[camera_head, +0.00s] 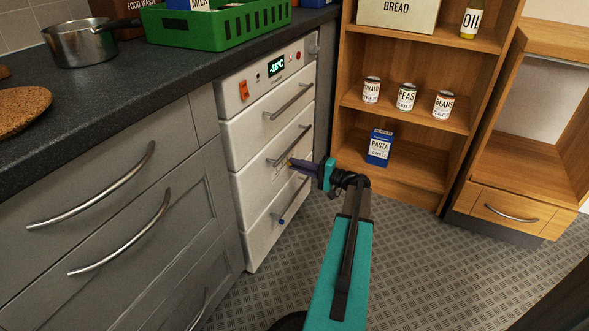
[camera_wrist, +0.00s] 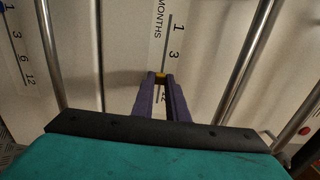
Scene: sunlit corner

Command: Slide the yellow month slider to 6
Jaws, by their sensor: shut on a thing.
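The yellow month slider (camera_wrist: 160,74) sits on a track on a white drawer front. Beside the track is the scale marked MONTHS (camera_wrist: 160,18), with 1 and 3 readable above the slider and part of 12 below it. The slider stands between 3 and 12, past the 3. The mark 6 is not visible and seems hidden by my gripper. My gripper (camera_wrist: 160,80) is shut on the slider, its purple fingers at either side. In the head view my gripper (camera_head: 291,164) reaches the white freezer drawer (camera_head: 265,146) from the right.
Steel bar handles (camera_wrist: 97,50) flank the scale closely in the wrist view. Another scale (camera_wrist: 22,60) with a blue slider (camera_wrist: 4,6) is at the left. An open wooden shelf (camera_head: 400,160) stands behind my arm. The floor (camera_head: 400,260) is clear.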

